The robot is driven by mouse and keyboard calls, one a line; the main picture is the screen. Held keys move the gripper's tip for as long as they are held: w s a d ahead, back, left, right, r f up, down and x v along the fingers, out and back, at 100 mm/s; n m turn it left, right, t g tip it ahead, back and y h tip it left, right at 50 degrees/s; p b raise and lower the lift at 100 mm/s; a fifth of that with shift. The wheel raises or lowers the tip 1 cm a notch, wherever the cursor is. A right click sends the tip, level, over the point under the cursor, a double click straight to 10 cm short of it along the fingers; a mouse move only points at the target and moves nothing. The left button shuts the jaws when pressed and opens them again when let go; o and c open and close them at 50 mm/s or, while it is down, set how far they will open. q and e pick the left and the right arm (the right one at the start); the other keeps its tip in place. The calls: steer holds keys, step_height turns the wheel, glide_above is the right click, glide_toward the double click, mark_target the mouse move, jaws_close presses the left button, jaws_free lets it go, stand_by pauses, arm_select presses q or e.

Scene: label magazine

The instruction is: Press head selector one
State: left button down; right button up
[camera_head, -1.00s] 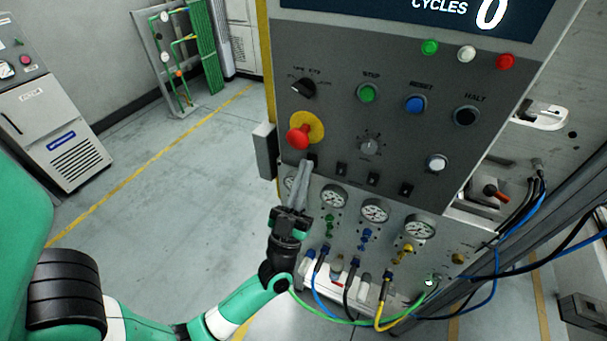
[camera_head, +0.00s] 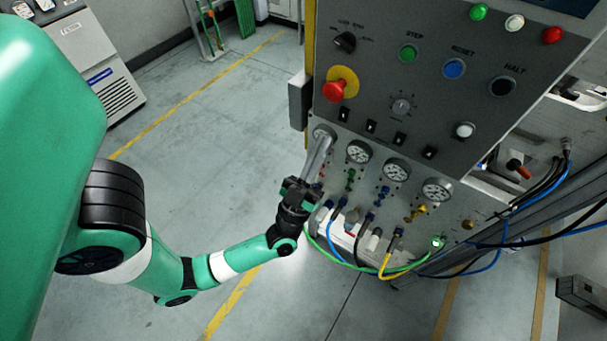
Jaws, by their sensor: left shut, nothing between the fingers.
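A row of small black rocker switches runs along the lower edge of the grey control panel (camera_head: 440,110). The leftmost switch (camera_head: 344,114) is fully visible below the red mushroom button (camera_head: 334,91). No label is readable on it, so I cannot tell for sure that it is head selector one. My left gripper (camera_head: 323,142) is shut and empty. Its grey fingers point up toward the panel, and their tips are just below and left of the leftmost switch, apart from it in the picture. They partly cover the leftmost gauge (camera_head: 325,131). My right gripper is not in view.
Pressure gauges (camera_head: 397,168) and coloured fittings sit below the switches. Blue, black, yellow and green hoses (camera_head: 385,262) hang beneath. A rotary knob (camera_head: 402,105) and coloured buttons (camera_head: 454,68) are above. A grey box (camera_head: 299,100) juts from the panel's left side.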

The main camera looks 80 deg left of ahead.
arm_select(q)
steer(key=v, duration=0.7)
steer(key=shift+s+d+r, duration=0.25)
steer(key=shift+s+d, duration=0.15)
